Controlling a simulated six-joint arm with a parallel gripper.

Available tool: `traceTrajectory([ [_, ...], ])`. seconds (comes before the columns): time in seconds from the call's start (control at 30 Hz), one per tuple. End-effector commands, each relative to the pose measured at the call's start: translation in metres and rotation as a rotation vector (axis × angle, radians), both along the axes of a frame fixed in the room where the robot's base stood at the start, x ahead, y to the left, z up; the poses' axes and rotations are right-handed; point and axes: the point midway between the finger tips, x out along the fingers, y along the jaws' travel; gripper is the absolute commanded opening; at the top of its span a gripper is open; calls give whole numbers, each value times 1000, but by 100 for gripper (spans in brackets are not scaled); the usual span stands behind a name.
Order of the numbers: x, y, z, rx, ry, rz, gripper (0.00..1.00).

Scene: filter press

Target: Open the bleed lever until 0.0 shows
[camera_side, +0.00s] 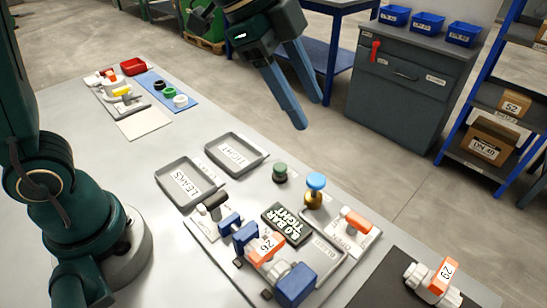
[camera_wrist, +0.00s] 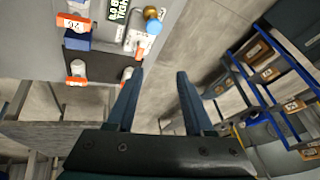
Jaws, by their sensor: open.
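In the side view my gripper (camera_side: 309,112) hangs open and empty, high above the table's far edge; its spread fingers also show in the wrist view (camera_wrist: 160,73). The dark display (camera_side: 287,224) reads "8.0 BAR TIGHT". An orange-handled lever (camera_side: 357,221) sits on a white labelled plate right of the display. A dark-handled lever (camera_side: 213,200) with a pale body stands to its left. The small labels are too blurred to say which is the bleed lever. A clamped valve with an orange tag "26" (camera_side: 265,248) lies in the blue-jawed fixture (camera_side: 295,284).
A blue knob on a brass body (camera_side: 315,187) and a green knob (camera_side: 280,172) stand behind the display. Trays marked "LEAKS" (camera_side: 163,178) and "TIGHT" (camera_side: 257,167) are empty. A valve tagged "29" (camera_side: 441,276) lies on a black mat (camera_side: 380,284). The air around my gripper is clear.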

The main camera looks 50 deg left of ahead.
Motion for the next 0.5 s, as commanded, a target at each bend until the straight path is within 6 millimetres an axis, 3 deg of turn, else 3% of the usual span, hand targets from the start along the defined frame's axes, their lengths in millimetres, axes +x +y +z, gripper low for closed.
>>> traceTrajectory([
  [0.23,34,-51,-51,-5,74,-254,52],
  [0.5,33,-77,-108,-7,195,-318,52],
])
